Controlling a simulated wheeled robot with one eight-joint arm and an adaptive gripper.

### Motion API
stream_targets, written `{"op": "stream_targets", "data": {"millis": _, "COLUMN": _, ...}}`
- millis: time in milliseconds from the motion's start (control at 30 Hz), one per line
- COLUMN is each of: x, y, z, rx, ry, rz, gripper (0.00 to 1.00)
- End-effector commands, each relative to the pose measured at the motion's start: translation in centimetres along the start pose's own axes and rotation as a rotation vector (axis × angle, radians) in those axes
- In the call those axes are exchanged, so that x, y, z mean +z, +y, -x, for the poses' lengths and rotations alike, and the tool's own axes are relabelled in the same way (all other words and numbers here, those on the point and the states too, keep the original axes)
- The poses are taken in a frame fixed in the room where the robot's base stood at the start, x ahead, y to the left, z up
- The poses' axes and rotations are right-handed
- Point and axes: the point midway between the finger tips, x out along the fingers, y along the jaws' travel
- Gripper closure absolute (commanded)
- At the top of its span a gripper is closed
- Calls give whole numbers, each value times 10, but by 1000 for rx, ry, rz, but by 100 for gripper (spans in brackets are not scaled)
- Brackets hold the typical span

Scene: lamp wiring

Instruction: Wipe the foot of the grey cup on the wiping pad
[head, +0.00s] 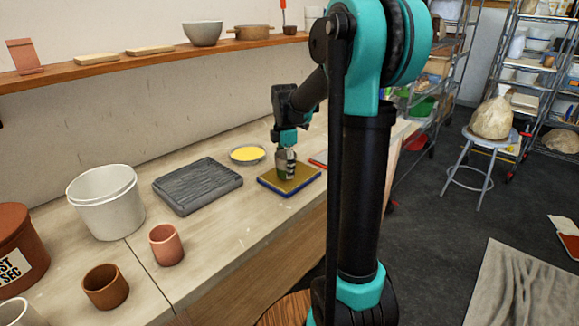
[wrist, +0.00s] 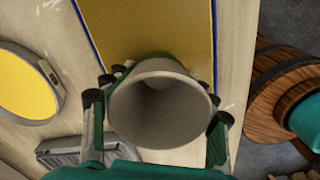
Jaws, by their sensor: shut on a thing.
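The grey cup (wrist: 160,110) is upright between the fingers of my gripper (wrist: 158,112), which is shut around its sides. In the head view my gripper (head: 286,158) points down, and the cup (head: 281,166) shows partly behind the fingers. The wiping pad (head: 302,184) is a yellow-brown slab with a blue edge on the bench. The cup is over the pad's upper left part in the head view. I cannot tell whether its foot touches the pad. In the wrist view the pad (wrist: 140,25) lies behind the cup.
A dish of yellow (head: 247,155) and a dark grey ridged slab (head: 198,186) lie left of the pad. A white bucket (head: 105,203), a pink cup (head: 166,245) and a brown cup (head: 105,287) stand farther left. A red tool (head: 318,163) lies beside the pad.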

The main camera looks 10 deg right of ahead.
Motion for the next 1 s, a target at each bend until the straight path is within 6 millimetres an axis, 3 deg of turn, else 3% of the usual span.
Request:
{"op": "stream_targets", "data": {"millis": 200, "x": -16, "y": -7, "z": 1, "rx": 0, "ry": 0, "rz": 1, "gripper": 75}}
{"op": "stream_targets", "data": {"millis": 367, "x": -17, "y": -8, "z": 1, "rx": 0, "ry": 0, "rz": -1, "gripper": 75}}
{"op": "stream_targets", "data": {"millis": 1000, "x": 19, "y": 9, "z": 0, "rx": 0, "ry": -1, "rz": -1, "gripper": 75}}
